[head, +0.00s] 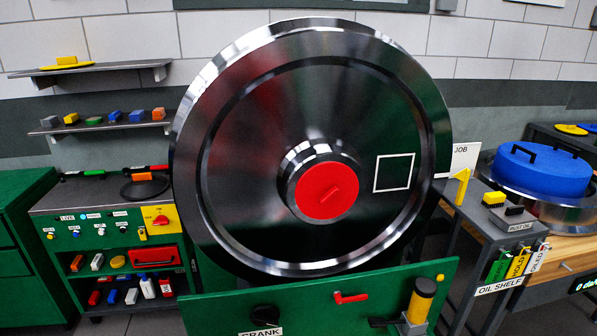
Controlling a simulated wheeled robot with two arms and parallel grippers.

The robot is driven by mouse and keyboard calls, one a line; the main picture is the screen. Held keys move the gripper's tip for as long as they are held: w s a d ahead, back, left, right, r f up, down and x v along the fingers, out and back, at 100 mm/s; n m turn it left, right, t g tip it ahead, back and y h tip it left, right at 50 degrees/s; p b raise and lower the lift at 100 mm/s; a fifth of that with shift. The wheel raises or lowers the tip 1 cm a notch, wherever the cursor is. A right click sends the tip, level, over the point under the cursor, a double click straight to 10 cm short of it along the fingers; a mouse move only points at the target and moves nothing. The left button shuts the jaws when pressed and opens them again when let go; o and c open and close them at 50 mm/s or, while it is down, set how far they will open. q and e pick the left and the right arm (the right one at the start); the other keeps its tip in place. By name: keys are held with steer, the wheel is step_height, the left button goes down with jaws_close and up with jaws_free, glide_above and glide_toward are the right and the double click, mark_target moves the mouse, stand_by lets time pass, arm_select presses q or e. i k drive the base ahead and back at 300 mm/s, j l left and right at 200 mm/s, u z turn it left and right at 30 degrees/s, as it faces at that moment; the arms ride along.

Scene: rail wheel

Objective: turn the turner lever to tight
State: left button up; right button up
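A small red lever (350,298) sits on the green front panel (220,310) below the big steel wheel. It lies roughly level, with its knob end at the left. I see no label beside it, so I cannot tell if it is the turner lever or what its setting is. The large shiny wheel (250,130) stands upright, with a red hub cap (327,190) that has a raised slanted bar. A white square outline (394,173) is marked on the wheel face. Neither of my grippers is in view.
A black crank knob (265,315) is on the panel's left. A yellow-and-black cylinder (421,298) sits in a holder at its right. A control bench (100,205) stands left, with a red rotary switch (161,219) on yellow. A blue round lid (542,168) is at right.

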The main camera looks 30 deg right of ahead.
mark_target(340, 300)
steer(key=z, duration=1.2)
